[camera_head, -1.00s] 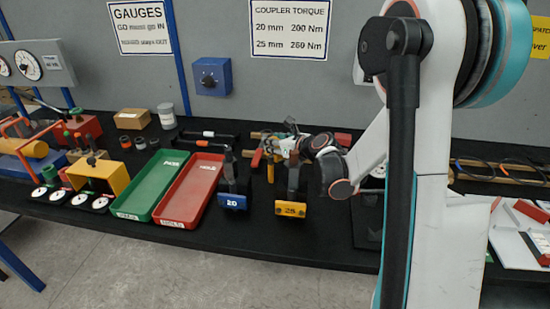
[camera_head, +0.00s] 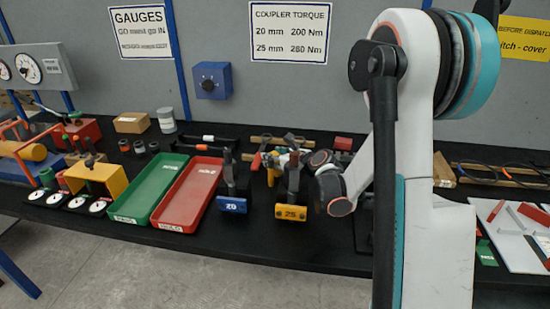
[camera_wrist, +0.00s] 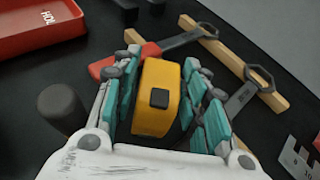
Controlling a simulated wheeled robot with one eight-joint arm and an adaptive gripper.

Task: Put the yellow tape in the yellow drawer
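The yellow tape (camera_wrist: 158,95), a rounded yellow case with a dark square on top, lies on the black bench top in the wrist view. My gripper (camera_wrist: 160,88) has its teal-padded fingers spread on both sides of it, with narrow dark gaps showing, so it looks open around the tape. In the head view my gripper (camera_head: 285,157) is small and partly hidden among tools; I cannot make out the tape clearly there. I see no yellow drawer that I can identify.
A red-handled wrench (camera_wrist: 150,52) and wooden strips (camera_wrist: 240,66) lie close beyond the fingers. A dark cylinder (camera_wrist: 62,106) stands left. Red (camera_head: 190,196) and green (camera_head: 149,190) trays and the blue "20" (camera_head: 232,205) and yellow "25" (camera_head: 291,212) tools stand on the bench.

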